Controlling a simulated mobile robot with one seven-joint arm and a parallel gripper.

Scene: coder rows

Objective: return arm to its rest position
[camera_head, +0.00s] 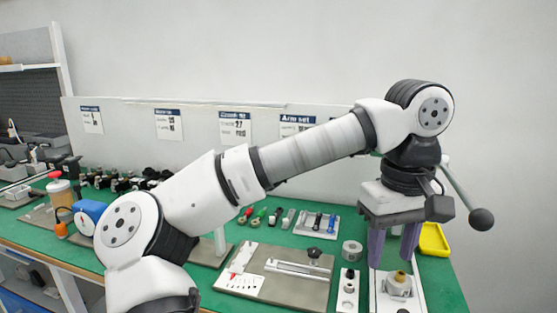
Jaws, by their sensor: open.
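My arm stretches from the lower left up across the middle to the right, with its wrist high at the right. My gripper (393,262) hangs from the wrist and points down over the right part of the bench. Its two purple-grey fingers stand apart with a gap between them, and nothing shows held in it. A metal fitting with a brass-coloured top (398,284) stands on a light plate just below and beside the fingers. I cannot tell how far above the plate the fingertips are.
The green bench (446,287) carries a grey fixture plate (292,299), a tape roll (352,250), a tray of small tools (317,231) and a yellow bin (434,240). A blue motor-like part (88,214) lies at left. Posted sheets (235,128) line the back panel. The air above is open.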

